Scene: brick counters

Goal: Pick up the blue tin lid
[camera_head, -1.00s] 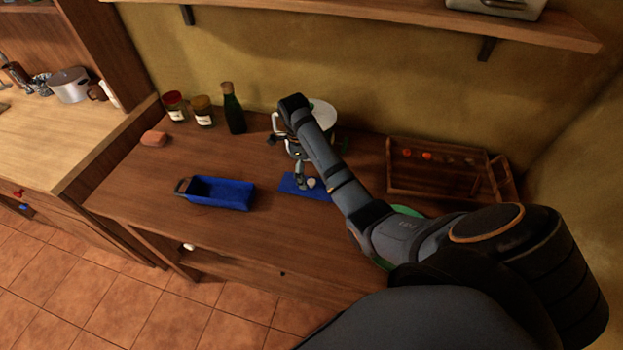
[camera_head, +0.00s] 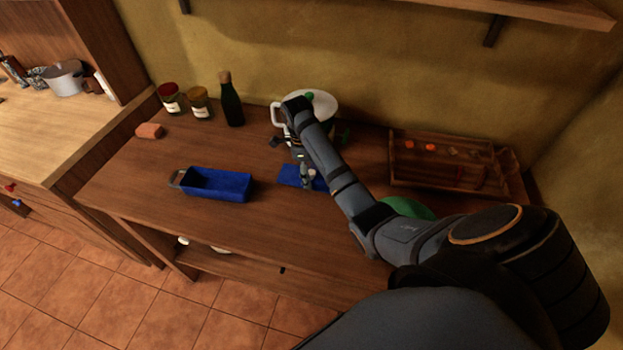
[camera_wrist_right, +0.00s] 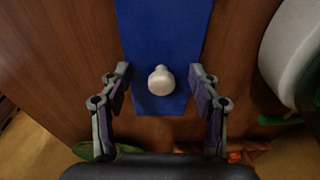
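The blue tin lid (camera_head: 288,177) is a flat blue rectangle lying on the wooden counter. It also shows in the right wrist view (camera_wrist_right: 165,30), with a pale round knob (camera_wrist_right: 161,80) near its lower end. My right gripper (camera_head: 307,176) is over the lid, and the arm and fingers hide part of it. In the right wrist view my right gripper (camera_wrist_right: 160,82) is open, with one finger on each side of the knob and a gap to both. My left gripper is not in view.
A blue loaf tin (camera_head: 218,186) stands to the left. A white pot (camera_head: 322,105) is just behind my gripper, and a wooden tray (camera_head: 440,180) is to the right. Two jars and a dark bottle (camera_head: 232,108) stand at the back left. The counter's front left is clear.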

